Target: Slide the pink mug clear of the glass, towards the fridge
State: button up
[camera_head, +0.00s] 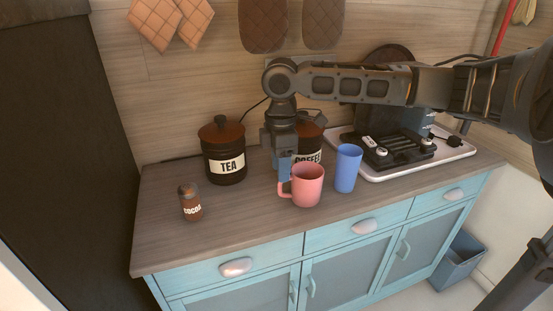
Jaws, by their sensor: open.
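The pink mug (308,186) stands upright on the wooden worktop, its handle to the left. The blue glass (347,168) stands upright just to its right; whether they touch is hard to tell. My gripper (284,170) points down just behind and left of the mug, near its handle. It is open, and its fingertips are partly hidden by the mug. A tall dark panel (55,150) at the far left may be the fridge.
A cocoa jar (191,206) stands at the left front, the tea canister (223,155) behind it. The coffee canister (309,140) is behind my gripper. Worktop between cocoa and mug is clear.

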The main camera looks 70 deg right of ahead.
aim_at(279, 196)
jog(key=shift+f, duration=3.15)
jog(key=shift+c, duration=0.2)
grip_shut()
jog(key=shift+w+a, duration=0.1)
jog(key=shift+w, duration=0.05)
jog(key=shift+w+a+p, duration=0.55)
jog(key=shift+w+a, duration=1.2)
jog(key=shift+w, duration=0.6)
jog(key=shift+w+a+p, duration=0.6)
jog(key=shift+w+a, duration=1.1)
jog(key=shift+w, duration=0.65)
jog(key=shift+w+a+p, duration=0.55)
jog(key=shift+w+a, duration=1.2)
jog(key=shift+w, duration=0.6)
jog(key=shift+o, duration=0.6)
grip_release()
jog(key=shift+r, duration=0.1)
